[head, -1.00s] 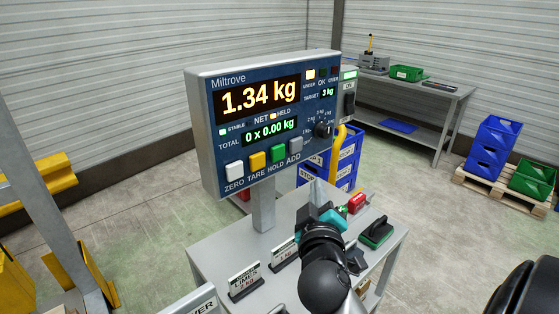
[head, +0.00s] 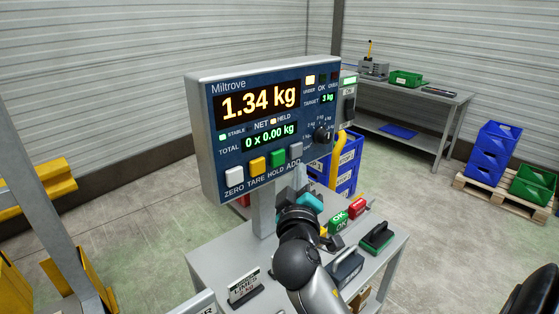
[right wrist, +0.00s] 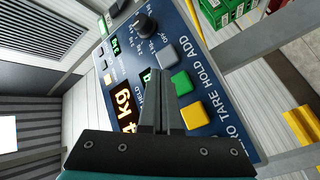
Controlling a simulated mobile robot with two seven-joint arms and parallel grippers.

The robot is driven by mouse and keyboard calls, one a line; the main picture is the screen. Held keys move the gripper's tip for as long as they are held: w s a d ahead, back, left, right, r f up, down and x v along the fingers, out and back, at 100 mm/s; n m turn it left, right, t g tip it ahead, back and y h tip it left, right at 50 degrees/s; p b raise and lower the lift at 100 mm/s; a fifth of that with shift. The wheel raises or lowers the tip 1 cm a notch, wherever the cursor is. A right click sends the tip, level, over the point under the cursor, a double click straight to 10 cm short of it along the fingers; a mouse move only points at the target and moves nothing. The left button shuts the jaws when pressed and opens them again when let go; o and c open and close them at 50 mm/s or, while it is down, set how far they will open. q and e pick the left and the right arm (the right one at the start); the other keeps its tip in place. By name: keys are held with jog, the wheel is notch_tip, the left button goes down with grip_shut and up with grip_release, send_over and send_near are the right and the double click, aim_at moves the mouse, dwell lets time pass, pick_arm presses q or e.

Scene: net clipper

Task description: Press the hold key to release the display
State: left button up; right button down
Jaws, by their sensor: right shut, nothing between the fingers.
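The scale display (head: 215,160) stands on a post and reads 1.34 kg, with the lamp beside HELD lit amber. The green hold key (head: 277,156) sits between the yellow tare key (head: 257,165) and the grey add key (head: 295,149). My right gripper (head: 299,170) is shut and empty, its tips just below the add key in the head view. In the right wrist view, the closed fingers (right wrist: 159,75) point at the panel beside the green key (right wrist: 181,82) and grey key (right wrist: 166,54). Contact cannot be told. My left gripper is not in view.
Blue crates (head: 347,165) stand behind. A workbench (head: 425,105) is at the back right.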

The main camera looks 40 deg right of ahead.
aim_at(285, 155)
jog(key=shift+w+a, duration=0.15)
jog(key=shift+w, duration=1.65)
jog(key=shift+w, duration=0.1)
dwell(0.6)
jog(key=shift+w, duration=0.3)
jog(key=shift+w+b, duration=0.35)
jog(key=shift+w, duration=0.05)
dwell(0.6)
jog(key=shift+s, duration=0.85)
